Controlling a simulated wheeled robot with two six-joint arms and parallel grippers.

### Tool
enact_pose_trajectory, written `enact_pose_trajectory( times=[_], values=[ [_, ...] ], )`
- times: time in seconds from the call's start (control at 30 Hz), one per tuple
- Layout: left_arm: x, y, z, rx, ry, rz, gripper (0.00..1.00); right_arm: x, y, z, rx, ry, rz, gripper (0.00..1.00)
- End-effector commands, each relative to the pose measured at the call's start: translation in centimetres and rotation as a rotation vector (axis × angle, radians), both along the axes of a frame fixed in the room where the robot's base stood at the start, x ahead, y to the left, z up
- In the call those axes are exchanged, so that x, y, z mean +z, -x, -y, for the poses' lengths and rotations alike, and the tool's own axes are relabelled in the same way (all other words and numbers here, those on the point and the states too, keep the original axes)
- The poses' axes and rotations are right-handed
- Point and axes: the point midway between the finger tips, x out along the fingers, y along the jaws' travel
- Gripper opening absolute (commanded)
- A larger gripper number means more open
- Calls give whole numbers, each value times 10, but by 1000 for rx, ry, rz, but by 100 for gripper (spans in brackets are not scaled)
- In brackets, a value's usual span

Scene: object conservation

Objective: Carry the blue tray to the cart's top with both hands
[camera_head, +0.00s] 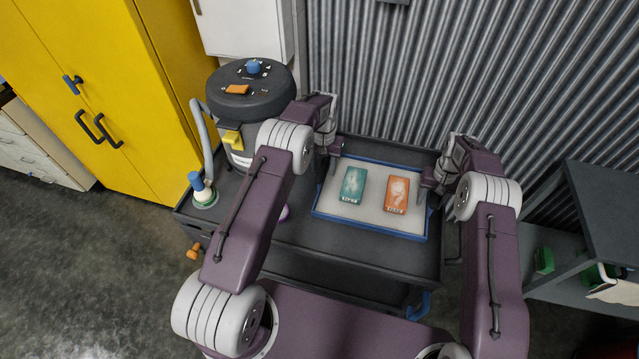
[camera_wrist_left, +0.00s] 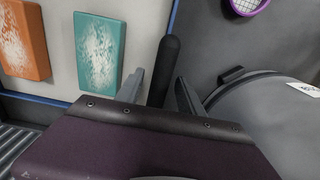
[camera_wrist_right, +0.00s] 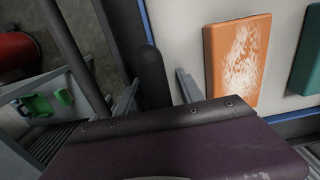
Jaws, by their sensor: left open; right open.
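The blue tray (camera_head: 429,228) has a blue rim and a pale floor, and lies on the right part of the cart's dark top (camera_head: 330,238). A teal packet (camera_head: 353,185) and an orange packet (camera_head: 397,194) lie flat in it. My left gripper (camera_head: 334,152) is at the tray's left end, open, with its fingers on either side of a black handle (camera_wrist_left: 168,62). My right gripper (camera_head: 432,182) is at the right end, open, with its fingers either side of the other black handle (camera_wrist_right: 151,72). Contact with the handles cannot be told.
A dark canister vacuum (camera_head: 250,95) stands left of the tray, close to my left gripper. A blue-topped bottle (camera_head: 201,188) and a purple-rimmed item (camera_wrist_left: 248,6) are also on the left. A grey shelf (camera_head: 595,215) stands to the right. A corrugated wall (camera_head: 420,75) is behind.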

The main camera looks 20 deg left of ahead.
Motion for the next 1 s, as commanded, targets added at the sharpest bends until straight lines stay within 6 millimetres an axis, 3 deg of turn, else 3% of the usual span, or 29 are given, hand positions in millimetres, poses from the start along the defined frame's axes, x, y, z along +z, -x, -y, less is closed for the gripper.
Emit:
enact_pose_trajectory(
  times=[0.1, 0.3, 0.43, 0.63, 0.77, 1.0],
  values=[
    [34, -1, 0, 0, 0, 6, 45, 0, 0, 0, 0, 0, 0, 45],
    [77, 0, 0, 0, 0, 4, 45, 0, 0, 0, 0, 0, 0, 45],
    [91, 0, 0, 0, 0, 2, 45, 0, 0, 0, 0, 0, 0, 45],
    [95, 1, 0, 0, 0, 0, 45, 2, 0, 0, 0, 0, 1, 45],
    [95, 1, 0, 0, 0, 1, 45, 23, -2, 0, 0, 0, 5, 45],
    [94, 1, 0, 0, 0, 1, 45, 84, -2, 0, 0, 0, 4, 45]
  ],
)
